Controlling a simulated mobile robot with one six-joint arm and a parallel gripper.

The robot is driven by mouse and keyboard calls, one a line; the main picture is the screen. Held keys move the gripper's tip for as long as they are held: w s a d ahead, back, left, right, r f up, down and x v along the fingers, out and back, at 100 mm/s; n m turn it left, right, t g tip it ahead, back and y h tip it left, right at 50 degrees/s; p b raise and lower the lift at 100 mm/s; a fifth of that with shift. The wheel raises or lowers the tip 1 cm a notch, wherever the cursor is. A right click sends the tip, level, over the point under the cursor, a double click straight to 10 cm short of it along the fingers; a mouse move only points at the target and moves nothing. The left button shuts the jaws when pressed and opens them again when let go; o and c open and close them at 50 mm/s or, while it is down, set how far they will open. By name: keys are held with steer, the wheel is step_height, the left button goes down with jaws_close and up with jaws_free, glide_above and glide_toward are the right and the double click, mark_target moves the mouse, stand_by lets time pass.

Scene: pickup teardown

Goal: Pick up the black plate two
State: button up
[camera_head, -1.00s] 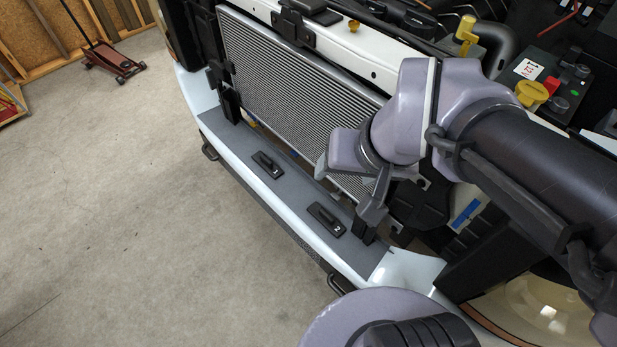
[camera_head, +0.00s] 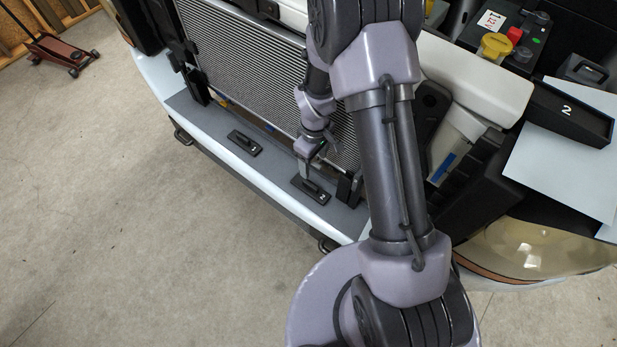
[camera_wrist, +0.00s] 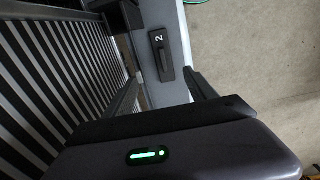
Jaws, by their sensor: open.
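The black plate two (camera_head: 310,191) is a small flat black plate with a raised handle and a white 2. It lies on the grey strip of the front bumper (camera_head: 270,172), below the radiator's right end. It also shows in the wrist view (camera_wrist: 162,58), between and beyond my two fingers. My gripper (camera_head: 309,166) is open and empty, pointing down just above the plate, one finger close to its handle. Whether that finger touches the plate I cannot tell. In the wrist view my gripper (camera_wrist: 166,82) has its fingers on either side of the plate.
A similar black plate (camera_head: 244,143) lies left on the strip. The radiator (camera_head: 245,70) rises close behind, with a black bracket (camera_head: 349,188) right of plate two. Floor in front is clear.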

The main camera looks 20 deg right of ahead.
steer(key=b, duration=0.3)
glide_toward(310, 184)
steer(key=f, duration=0.3)
steer(key=d+f, duration=0.1)
steer(key=f, duration=0.1)
steer(key=shift+f, duration=0.1)
steer(key=f, duration=0.2)
steer(key=f+b, duration=0.1)
steer(key=a+f+b, duration=0.1)
steer(key=f, duration=0.1)
steer(key=shift+f, duration=0.3)
steer(key=shift+s+r, duration=0.1)
steer(key=shift+r, duration=0.05)
steer(key=shift+c, duration=0.3)
jaws_close()
